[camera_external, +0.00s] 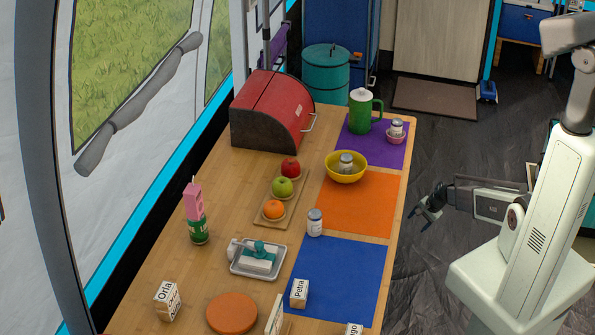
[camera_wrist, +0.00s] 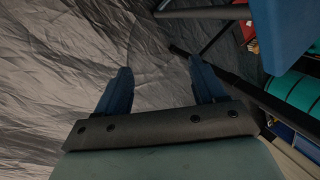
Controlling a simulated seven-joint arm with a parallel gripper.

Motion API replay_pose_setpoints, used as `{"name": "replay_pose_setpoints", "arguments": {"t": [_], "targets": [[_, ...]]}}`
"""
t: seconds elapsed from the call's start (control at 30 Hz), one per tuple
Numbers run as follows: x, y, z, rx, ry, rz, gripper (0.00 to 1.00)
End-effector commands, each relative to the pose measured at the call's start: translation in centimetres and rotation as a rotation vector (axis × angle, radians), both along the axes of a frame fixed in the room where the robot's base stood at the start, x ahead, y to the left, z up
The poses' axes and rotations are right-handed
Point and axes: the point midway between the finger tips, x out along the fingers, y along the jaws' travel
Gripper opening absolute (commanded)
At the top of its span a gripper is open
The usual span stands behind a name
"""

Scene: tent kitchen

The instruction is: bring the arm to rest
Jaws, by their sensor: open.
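My arm is bent low at the right of the external view. My gripper (camera_external: 428,206) hangs off the right edge of the wooden table (camera_external: 210,269), beside the orange mat, and touches nothing that I can see. In the wrist view my gripper (camera_wrist: 163,85) has its two dark blue fingers spread apart with nothing between them. The wrist camera faces the dark, wrinkled floor (camera_wrist: 60,60).
On the table, the yellow bowl (camera_external: 356,176) holding a jar, the orange mat (camera_external: 388,205) and the blue mat (camera_external: 350,258) are nearest my gripper. A green pitcher (camera_external: 361,112) and red bread box (camera_external: 272,105) stand farther back.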

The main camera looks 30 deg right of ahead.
Motion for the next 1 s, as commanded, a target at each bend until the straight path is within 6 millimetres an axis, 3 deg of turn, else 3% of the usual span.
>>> {"name": "replay_pose_setpoints", "arguments": {"t": [0.03, 0.1, 0.3, 0.5, 0.7, 0.87, 1.0], "targets": [[-2.7, 2.8, -0.2, -0.006, 0.041, 0.081, 0.69], [-5.8, 5.8, -0.8, -0.013, 0.098, 0.193, 0.69], [-15.8, 13.0, -1.5, -0.029, 0.262, 0.529, 0.69], [-27.0, 17.9, -0.4, -0.026, 0.438, 0.884, 0.69], [-36.4, 19.8, 1.8, -0.008, 0.599, 1.189, 0.69], [-40.5, 20.0, 3.2, 0.006, 0.677, 1.331, 0.69], [-40.5, 20.0, 3.2, 0.006, 0.677, 1.331, 0.69]]}}
